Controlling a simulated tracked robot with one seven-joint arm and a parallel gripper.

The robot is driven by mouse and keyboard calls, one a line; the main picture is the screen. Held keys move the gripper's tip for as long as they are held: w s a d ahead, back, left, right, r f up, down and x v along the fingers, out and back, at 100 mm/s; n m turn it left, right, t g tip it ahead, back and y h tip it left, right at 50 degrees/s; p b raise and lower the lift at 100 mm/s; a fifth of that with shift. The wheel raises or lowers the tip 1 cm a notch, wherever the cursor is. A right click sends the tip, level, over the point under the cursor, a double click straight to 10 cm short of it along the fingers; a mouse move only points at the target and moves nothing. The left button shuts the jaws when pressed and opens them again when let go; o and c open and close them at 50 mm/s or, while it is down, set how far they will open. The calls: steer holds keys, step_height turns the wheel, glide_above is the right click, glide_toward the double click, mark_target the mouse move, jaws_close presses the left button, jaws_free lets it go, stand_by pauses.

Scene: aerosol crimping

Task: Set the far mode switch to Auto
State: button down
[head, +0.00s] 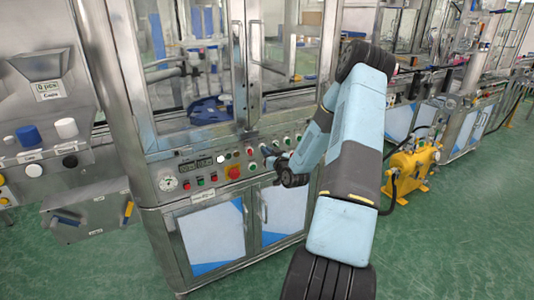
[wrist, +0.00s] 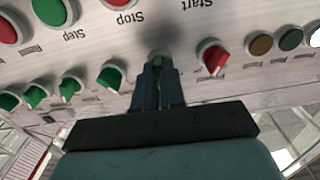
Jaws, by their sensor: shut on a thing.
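The control panel (head: 215,170) of the steel machine carries a row of knobs and buttons. In the wrist view, which shows the panel upside down, my gripper (wrist: 159,68) has its two fingers closed around a green switch knob (wrist: 158,62). The fingers hide most of this knob, so I cannot read its setting or its label. Several green switch knobs, such as the nearest one (wrist: 112,75), sit to its left, and a red switch knob (wrist: 213,57) sits to its right. In the head view my gripper (head: 270,157) is at the panel's right half.
Close to the fingers are Stop (wrist: 124,3) and Start labels, a green Step button (wrist: 53,10) and small dark lamps (wrist: 262,44). A red mushroom button (head: 233,172) is on the panel. A yellow pump (head: 410,165) stands on the green floor to the right.

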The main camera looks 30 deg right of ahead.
steer(key=m, duration=0.5)
steer(key=shift+m, duration=0.3)
stand_by(0.4)
steer(key=c, duration=1.2)
jaws_free()
steer(key=s, duration=1.3)
steer(key=shift+s, duration=0.4)
